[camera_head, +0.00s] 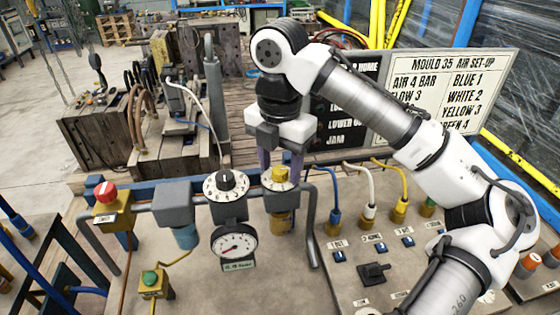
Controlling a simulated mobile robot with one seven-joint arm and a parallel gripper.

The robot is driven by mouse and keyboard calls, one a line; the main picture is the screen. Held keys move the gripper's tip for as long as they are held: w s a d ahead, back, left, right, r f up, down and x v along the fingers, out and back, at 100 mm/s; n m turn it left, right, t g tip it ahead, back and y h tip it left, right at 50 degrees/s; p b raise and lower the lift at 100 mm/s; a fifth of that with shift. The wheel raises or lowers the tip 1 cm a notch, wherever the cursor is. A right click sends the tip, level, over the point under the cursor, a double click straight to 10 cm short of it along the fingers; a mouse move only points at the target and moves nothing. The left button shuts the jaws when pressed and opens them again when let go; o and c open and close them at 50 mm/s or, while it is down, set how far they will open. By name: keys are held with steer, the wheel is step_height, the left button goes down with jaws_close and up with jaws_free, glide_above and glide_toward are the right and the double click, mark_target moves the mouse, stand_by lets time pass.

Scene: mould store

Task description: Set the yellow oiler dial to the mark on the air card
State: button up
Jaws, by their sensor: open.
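The yellow oiler dial (280,175) is a small yellow knob on a white-marked plate, above an amber bowl (281,222). My gripper (281,167) points down over it, open, with one finger on each side of the knob. I see no clear contact, and the dial's pointer and numbers are too small to read. The white air card (450,90) at the back right reads "MOULD 35 AIR SET-UP". Its lines include "AIR 4 BAR" and one that looks like "FLOW 3", its start hidden by my arm. Blue 1, white 2 and yellow 3 are also listed.
Left of the oiler are a black knob with a white dial (226,184), a pressure gauge (234,245), a grey filter (174,205) and a red button (105,192). Blue, white and yellow hoses (403,190) plug in at right. A grey pipe (312,230) runs close beside the oiler.

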steer(key=c, duration=1)
steer(key=shift+o, duration=0.2)
